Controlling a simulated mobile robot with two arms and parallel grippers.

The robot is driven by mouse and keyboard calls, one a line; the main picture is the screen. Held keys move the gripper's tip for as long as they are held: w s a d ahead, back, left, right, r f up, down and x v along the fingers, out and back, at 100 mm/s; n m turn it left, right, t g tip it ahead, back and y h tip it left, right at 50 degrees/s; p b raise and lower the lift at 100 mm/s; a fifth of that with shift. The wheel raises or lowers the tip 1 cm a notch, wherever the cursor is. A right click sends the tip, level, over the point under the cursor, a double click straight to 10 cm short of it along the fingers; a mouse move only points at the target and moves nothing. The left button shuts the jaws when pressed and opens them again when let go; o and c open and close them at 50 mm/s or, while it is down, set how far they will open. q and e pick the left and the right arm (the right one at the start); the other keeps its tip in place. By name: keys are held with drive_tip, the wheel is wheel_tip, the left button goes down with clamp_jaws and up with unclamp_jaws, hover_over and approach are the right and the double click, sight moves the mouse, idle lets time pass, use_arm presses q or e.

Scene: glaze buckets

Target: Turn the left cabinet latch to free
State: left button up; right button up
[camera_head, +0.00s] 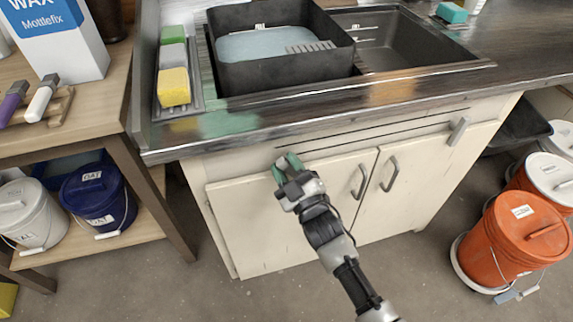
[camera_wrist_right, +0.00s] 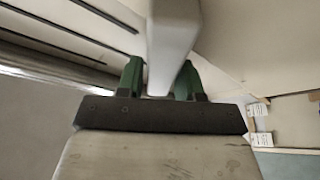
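The left cabinet latch (camera_wrist_right: 173,40) is a pale grey bar in the right wrist view, running between my green fingertips. My right gripper (camera_head: 287,167) is at the upper edge of the left cabinet door (camera_head: 255,215) in the head view and hides the latch there. In the right wrist view the fingers (camera_wrist_right: 160,80) stand close together, one on each side of the bar, and look shut on it. A similar grey latch (camera_head: 458,131) sits at the top of the right door (camera_head: 425,165). My left gripper is not in view.
The dark countertop (camera_head: 300,125) overhangs just above my right gripper. Door handles (camera_head: 360,181) hang near the middle. Orange buckets (camera_head: 510,240) stand on the floor at right. A wooden shelf (camera_head: 150,220) with buckets stands at left. The floor before the cabinet is clear.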

drive_tip(key=shift+o, duration=0.9)
drive_tip(key=v, duration=1.1)
drive_tip(key=shift+w, duration=0.1)
